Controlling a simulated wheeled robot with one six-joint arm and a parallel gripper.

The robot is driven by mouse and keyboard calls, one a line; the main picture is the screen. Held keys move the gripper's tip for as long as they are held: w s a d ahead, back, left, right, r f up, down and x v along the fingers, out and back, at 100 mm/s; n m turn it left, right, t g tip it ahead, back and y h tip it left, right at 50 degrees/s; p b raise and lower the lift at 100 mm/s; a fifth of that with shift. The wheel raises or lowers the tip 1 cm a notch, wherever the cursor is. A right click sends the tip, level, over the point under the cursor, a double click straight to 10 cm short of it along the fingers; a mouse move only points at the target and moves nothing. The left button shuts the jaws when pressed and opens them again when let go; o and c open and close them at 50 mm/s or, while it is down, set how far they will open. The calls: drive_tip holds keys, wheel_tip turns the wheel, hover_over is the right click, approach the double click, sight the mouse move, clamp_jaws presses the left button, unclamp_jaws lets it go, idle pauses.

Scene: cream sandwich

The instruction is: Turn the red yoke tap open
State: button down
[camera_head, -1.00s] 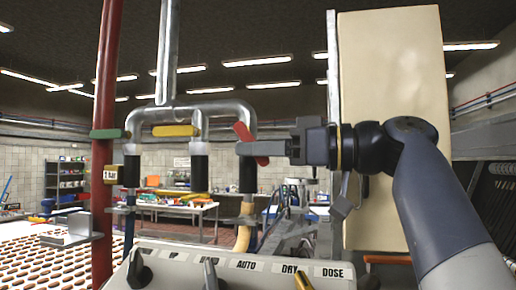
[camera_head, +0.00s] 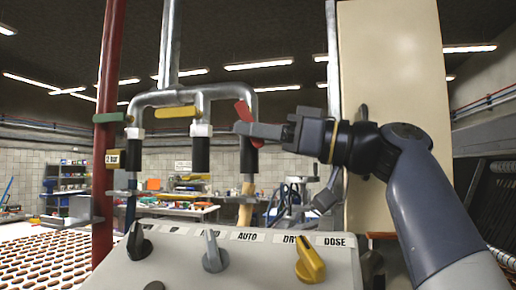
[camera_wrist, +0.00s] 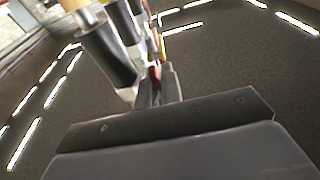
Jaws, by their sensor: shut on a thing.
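The red tap handle (camera_head: 243,111) is on the right branch of the grey yoke pipe (camera_head: 229,96) in the head view. It slants from upper left to lower right. My gripper (camera_head: 243,129) reaches in from the right and is shut on the red handle, its fingers covering the handle's middle. In the wrist view, my fingers (camera_wrist: 159,82) close together beside a thin red sliver of the handle (camera_wrist: 154,73). Most of the handle is hidden there.
A yellow handle (camera_head: 179,111) and a green handle (camera_head: 113,117) sit on the neighbouring branches. Black sleeves (camera_head: 200,155) hang below. A control panel (camera_head: 185,258) with knobs stands in front. A cream cabinet (camera_head: 390,70) is behind my arm.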

drive_tip(key=y+b, duration=0.1)
drive_tip(key=b, duration=0.2)
drive_tip(key=shift+a+f, duration=0.3)
drive_tip(key=shift+f, duration=0.1)
drive_tip(key=shift+w+a+r+t+y+b, duration=0.1)
drive_tip(key=shift+w+r+t+y+b, duration=0.1)
drive_tip(key=shift+t+y+b, duration=0.35)
drive_tip(key=shift+s, duration=0.1)
drive_tip(key=c, duration=1.9)
unclamp_jaws()
drive_tip(key=shift+d+f, duration=0.2)
drive_tip(key=shift+d, duration=0.15)
drive_tip(key=s+d, duration=0.1)
drive_tip(key=d, duration=0.3)
drive_tip(key=s+d, duration=0.2)
drive_tip(key=d, duration=0.2)
drive_tip(key=s+d+b, duration=0.1)
drive_tip(key=s+d, duration=0.1)
drive_tip(key=d, duration=0.3)
drive_tip(key=shift+d+f, duration=0.1)
drive_tip(key=shift+f, duration=0.25)
